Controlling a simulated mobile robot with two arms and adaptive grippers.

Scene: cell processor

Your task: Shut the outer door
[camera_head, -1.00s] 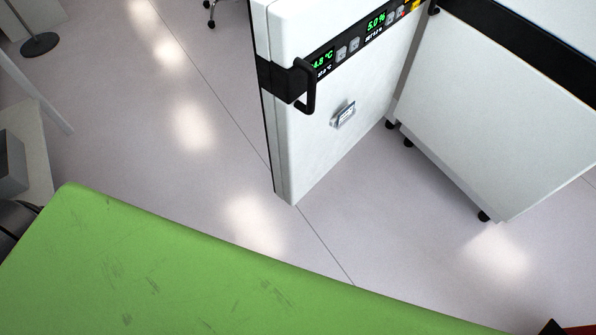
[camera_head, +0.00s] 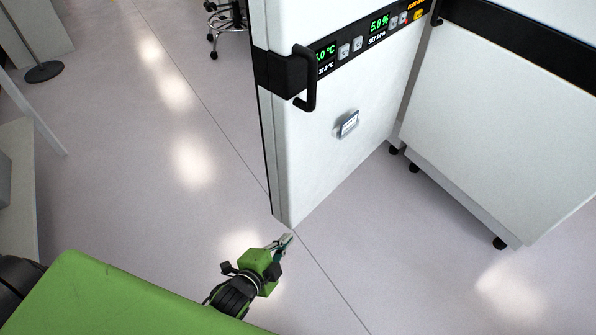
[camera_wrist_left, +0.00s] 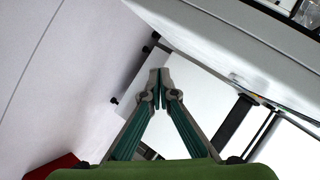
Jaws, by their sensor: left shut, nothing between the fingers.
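The outer door (camera_head: 340,165) is white with a black control band and a black bar handle (camera_head: 311,78). It stands swung open at an angle from the white cabinet body (camera_head: 500,120). My left gripper (camera_head: 287,238) is shut and empty, just below the door's lower front corner in the head view. I cannot tell whether it touches the door. In the left wrist view its fingertips (camera_wrist_left: 159,73) meet, with white panels of the machine behind and to the right. My right gripper is not in view.
The cabinet stands on black feet (camera_head: 500,242). A wheeled chair (camera_head: 226,22) stands at the back and a round black stand base (camera_head: 44,71) at the far left. The pale floor (camera_head: 130,170) left of the door is clear.

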